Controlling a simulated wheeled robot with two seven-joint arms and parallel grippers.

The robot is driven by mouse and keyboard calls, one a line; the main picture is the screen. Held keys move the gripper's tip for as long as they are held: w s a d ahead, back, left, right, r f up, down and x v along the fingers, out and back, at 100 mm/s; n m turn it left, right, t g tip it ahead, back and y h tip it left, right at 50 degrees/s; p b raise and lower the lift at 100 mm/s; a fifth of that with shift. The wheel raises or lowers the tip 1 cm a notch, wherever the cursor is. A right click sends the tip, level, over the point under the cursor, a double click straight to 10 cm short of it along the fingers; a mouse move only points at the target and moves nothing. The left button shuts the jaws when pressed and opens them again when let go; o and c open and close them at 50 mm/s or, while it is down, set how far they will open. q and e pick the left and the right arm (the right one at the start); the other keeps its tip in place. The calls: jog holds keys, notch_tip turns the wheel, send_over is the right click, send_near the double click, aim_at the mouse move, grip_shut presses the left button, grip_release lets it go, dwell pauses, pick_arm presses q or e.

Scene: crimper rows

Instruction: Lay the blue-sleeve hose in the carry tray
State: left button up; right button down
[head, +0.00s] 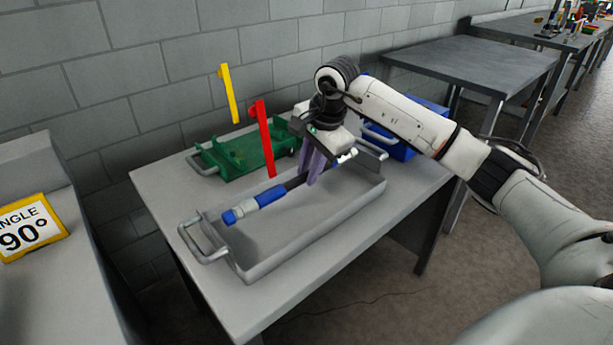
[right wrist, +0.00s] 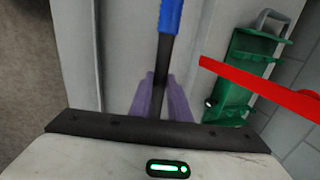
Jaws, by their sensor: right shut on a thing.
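The blue-sleeve hose (head: 257,201) is a dark hose with a blue sleeve near its left end. It is held above the grey carry tray (head: 250,267), lengthwise over its inside; I cannot tell whether it touches the tray. My right gripper (head: 313,180), with purple fingers, is shut on the dark part of the hose. In the right wrist view, the hose (right wrist: 164,60) runs up from between the purple fingers, its blue sleeve at the top edge. The carry tray has a handle at each end and stands on the grey table. My left gripper is not in view.
A green tray (head: 241,158) stands behind the carry tray. A red upright (head: 264,140) and a yellow upright (head: 229,95) rise near it. A blue box (head: 400,150) is at the table's back right. A yellow-framed angle sign (head: 31,228) stands at left.

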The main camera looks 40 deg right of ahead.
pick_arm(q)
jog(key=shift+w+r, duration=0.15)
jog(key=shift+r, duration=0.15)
pick_arm(e)
jog(key=shift+r, duration=0.2)
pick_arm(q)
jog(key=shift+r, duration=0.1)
pick_arm(e)
jog(key=shift+r+p, duration=0.1)
jog(key=shift+p, duration=0.2)
jog(key=shift+f+b, duration=0.8)
jog(key=shift+f, duration=0.45)
jog(key=shift+f+b, duration=0.95)
jog(key=shift+f, duration=0.6)
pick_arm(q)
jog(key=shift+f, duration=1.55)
pick_arm(e)
jog(key=shift+f, duration=0.55)
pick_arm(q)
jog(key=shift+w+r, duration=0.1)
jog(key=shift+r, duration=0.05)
pick_arm(e)
jog(key=shift+a, duration=0.1)
jog(key=shift+f, duration=0.1)
